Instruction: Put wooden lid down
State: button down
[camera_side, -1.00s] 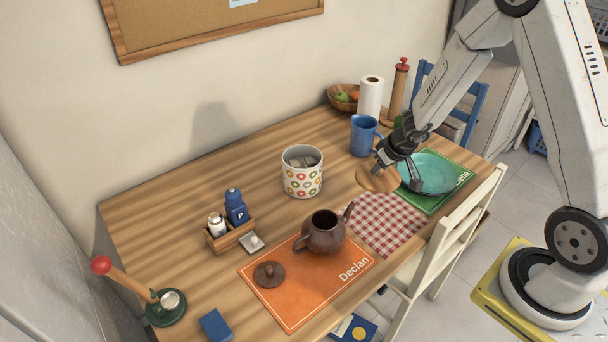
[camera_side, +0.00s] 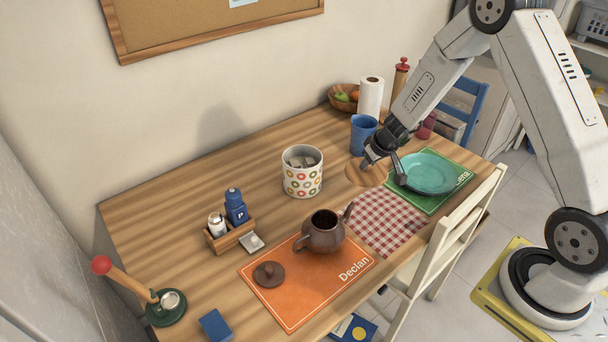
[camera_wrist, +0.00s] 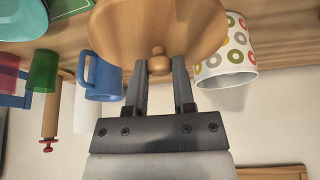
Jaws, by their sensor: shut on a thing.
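The round wooden lid (camera_side: 362,175) has a small knob. In the side view it is beside the blue mug, partly hidden by my gripper (camera_side: 382,168). In the wrist view the lid (camera_wrist: 150,25) fills the top middle, with its knob between the two fingertips of my gripper (camera_wrist: 159,66). My gripper is shut on the knob. I cannot tell whether the lid touches the table.
The blue mug (camera_side: 364,134) and paper towel roll (camera_side: 369,97) stand behind the lid. A ring-patterned canister (camera_side: 302,178) is open to its left, a teal plate (camera_side: 430,173) to its right. A checked cloth (camera_side: 384,222) lies in front.

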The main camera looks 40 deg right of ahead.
aim_at(359, 163)
jog(key=shift+w+d+f, duration=0.2)
jog(key=shift+w+f, duration=0.2)
jog(key=shift+w, duration=0.4)
jog(key=shift+w+d+f, duration=0.15)
jog(key=shift+w+f, duration=0.2)
jog(key=shift+w, duration=0.4)
jog(key=shift+w+d+f, duration=0.2)
jog(key=shift+w+f, duration=0.5)
jog(key=shift+f, duration=0.2)
jog(key=shift+w+d+f, duration=0.15)
jog(key=shift+w+f, duration=0.6)
jog(key=shift+f, duration=0.1)
jog(key=shift+w+d+f, duration=0.2)
jog(key=shift+w+f, duration=0.5)
jog(key=shift+f, duration=0.2)
jog(key=shift+w+f, duration=0.1)
jog(key=shift+w+f, duration=0.15)
jog(key=shift+f, duration=0.05)
jog(key=shift+d+f, duration=0.1)
jog(key=shift+f, duration=1.4)
jog(key=shift+f, duration=0.1)
jog(key=shift+c, duration=2.2)
grip_release()
